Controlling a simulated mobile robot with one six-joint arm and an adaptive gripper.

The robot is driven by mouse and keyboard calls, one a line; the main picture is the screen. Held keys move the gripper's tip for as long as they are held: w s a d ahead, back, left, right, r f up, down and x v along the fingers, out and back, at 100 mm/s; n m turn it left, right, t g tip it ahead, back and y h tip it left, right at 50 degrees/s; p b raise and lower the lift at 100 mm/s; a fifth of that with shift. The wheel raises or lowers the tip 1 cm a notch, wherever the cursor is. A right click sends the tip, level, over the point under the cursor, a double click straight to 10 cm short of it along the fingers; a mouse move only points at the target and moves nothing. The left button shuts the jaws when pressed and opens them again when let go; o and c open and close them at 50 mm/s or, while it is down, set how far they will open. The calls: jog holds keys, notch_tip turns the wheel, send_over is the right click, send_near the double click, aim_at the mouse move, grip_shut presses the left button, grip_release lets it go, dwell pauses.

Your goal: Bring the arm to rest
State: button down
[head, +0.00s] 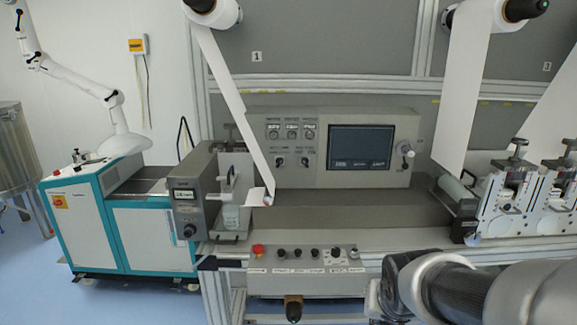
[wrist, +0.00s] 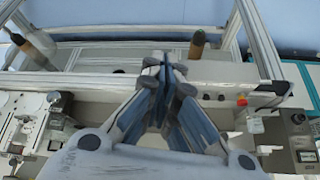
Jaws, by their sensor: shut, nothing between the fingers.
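My gripper (wrist: 168,75) shows in the middle of the wrist view, with its fingertips together and nothing between them. It hangs over the machine, with the front frame and floor behind it. In the head view my arm comes in at the lower right, in front of the machine's front edge. The gripper's fingers are not visible in the head view.
The web converter's control panel (head: 345,148) stands behind a flat grey deck (head: 340,207). A button box (head: 306,270) with a red button sits at the front. Clamp units (head: 510,195) stand at the right. A teal and white cabinet (head: 150,238) stands at the left.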

jog(key=s+a+r+n, duration=0.1)
jog(key=s+a+r, duration=0.1)
jog(key=s, duration=0.8)
jog(key=s+a+r+n+g+y, duration=0.1)
jog(key=s+r+n, duration=0.1)
jog(key=s, duration=0.8)
jog(key=shift+a+r, duration=0.3)
jog(key=shift+a, duration=0.1)
